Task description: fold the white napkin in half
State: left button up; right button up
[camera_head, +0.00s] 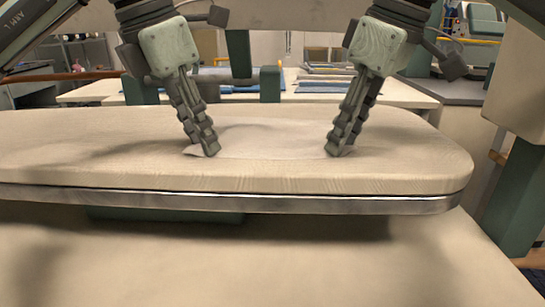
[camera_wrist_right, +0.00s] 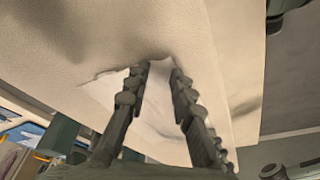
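The white napkin (camera_head: 265,140) lies on the pale padded board, its near edge running between my two grippers. It looks mostly flat, with a small corner sticking out left of my left gripper. My left gripper (camera_head: 208,152) points down at the napkin's near left corner; its fingers overlap in the head view, so their gap is hidden. My right gripper (camera_head: 338,152) points down at the near right corner. In the right wrist view, the right gripper's fingers (camera_wrist_right: 158,68) stand apart, with napkin (camera_wrist_right: 155,130) visible between them. I cannot tell whether either fingertip touches the cloth.
The board (camera_head: 90,155) has a rounded right end and a metal rim. A pale surface (camera_head: 270,270) lies below in front. Behind stands a table (camera_head: 410,97) with folded cloths (camera_head: 325,80). The board's left part is clear.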

pick_arm(q)
jog(key=shift+f, duration=0.15)
grip_shut()
pick_arm(e)
jog(key=shift+f, duration=0.2)
grip_shut()
jog(key=shift+r, duration=0.1)
